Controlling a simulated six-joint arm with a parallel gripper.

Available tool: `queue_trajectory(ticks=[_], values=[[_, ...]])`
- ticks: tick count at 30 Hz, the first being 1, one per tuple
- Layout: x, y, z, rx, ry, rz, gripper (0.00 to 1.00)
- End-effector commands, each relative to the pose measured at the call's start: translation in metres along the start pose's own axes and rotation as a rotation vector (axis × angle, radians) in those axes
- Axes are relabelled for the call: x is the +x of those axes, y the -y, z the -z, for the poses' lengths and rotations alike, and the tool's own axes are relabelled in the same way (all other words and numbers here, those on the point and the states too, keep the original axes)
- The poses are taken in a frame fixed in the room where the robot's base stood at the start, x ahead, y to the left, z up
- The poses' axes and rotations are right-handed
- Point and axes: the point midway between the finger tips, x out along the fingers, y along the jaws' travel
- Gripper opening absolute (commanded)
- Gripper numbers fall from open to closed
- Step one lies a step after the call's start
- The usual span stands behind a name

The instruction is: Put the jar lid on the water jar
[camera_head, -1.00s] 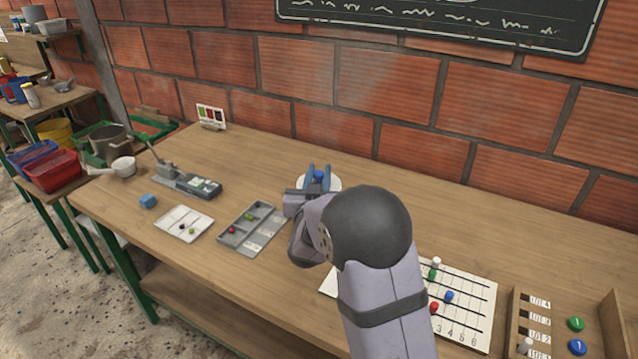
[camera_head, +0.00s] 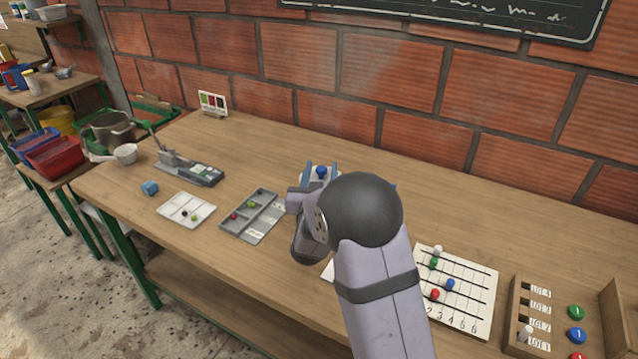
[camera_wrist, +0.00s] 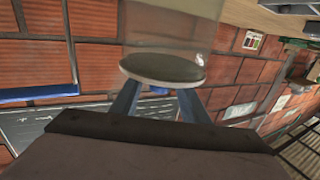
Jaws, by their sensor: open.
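The water jar is a clear, translucent vessel (camera_wrist: 172,28) in the upper middle of the wrist view, which shows the scene upside down. The pale round jar lid (camera_wrist: 161,69) lies across the jar's mouth; I cannot tell whether it is fully seated. In the head view the white lid (camera_head: 316,180) with its blue knob (camera_head: 321,171) shows just beyond my wrist. My gripper (camera_head: 321,167) is open, its blue fingers on either side of the knob with gaps. The fingers also show in the wrist view (camera_wrist: 157,97). My arm hides most of the jar in the head view.
A peg board (camera_head: 470,290) and a lot-labelled wooden box (camera_head: 512,318) stand right. The brick wall is close behind.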

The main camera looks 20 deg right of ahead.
Motion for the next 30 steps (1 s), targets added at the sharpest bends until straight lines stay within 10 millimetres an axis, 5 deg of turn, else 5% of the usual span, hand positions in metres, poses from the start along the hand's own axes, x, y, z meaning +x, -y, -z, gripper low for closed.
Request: queue_trajectory(ticks=[21, 30], values=[[-0.102, 0.001, 0.0, 0.001, -0.002, 0.003, 0.41], [-0.117, 0.0, 0.0, 0.0, -0.001, 0.001, 0.41]])
